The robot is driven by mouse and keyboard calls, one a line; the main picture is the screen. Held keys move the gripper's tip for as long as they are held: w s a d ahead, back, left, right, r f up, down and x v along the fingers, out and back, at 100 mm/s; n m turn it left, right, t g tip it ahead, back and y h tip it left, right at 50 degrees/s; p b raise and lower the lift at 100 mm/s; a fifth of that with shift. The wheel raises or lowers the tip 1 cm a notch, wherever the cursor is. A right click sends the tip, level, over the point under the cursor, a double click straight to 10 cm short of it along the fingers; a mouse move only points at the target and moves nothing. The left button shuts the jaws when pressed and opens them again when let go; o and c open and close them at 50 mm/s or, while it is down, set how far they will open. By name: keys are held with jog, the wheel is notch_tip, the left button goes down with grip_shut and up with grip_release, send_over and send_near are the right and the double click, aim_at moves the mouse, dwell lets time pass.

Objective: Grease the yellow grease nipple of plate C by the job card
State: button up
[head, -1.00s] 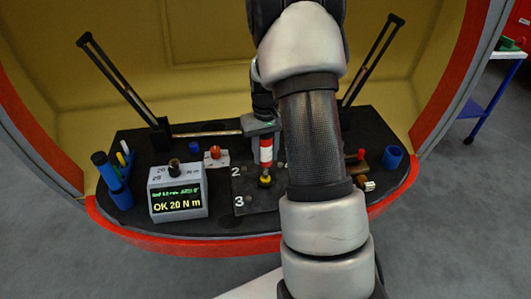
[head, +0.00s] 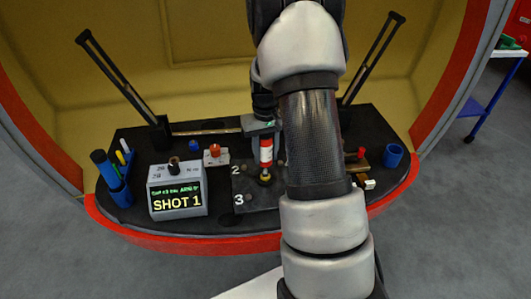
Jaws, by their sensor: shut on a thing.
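My gripper (head: 262,128) is shut on a red-and-white cylindrical grease tool (head: 266,152), held upright with its tip down. The tool stands over the yellow grease nipple (head: 265,178) on a dark plate (head: 246,196); the tip seems to meet the nipple, but contact is too small to be sure of. The plate carries the numbers 2 and 3. My arm hides its right part, and no letter C is legible. A grey display box (head: 179,190) to the left reads "SHOT 1" in yellow, with a smaller green line above. I cannot make out a job card.
A blue holder with pens (head: 120,193) stands at the left, a small box with a red knob (head: 215,155) behind the display. A blue cup (head: 393,156) stands at the right. Two slanted black struts (head: 122,90) (head: 372,60) rise at either side. My arm covers the middle right.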

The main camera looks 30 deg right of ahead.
aim_at(266, 139)
jog(key=shift+r+p, duration=1.85)
jog(key=shift+r, duration=0.9)
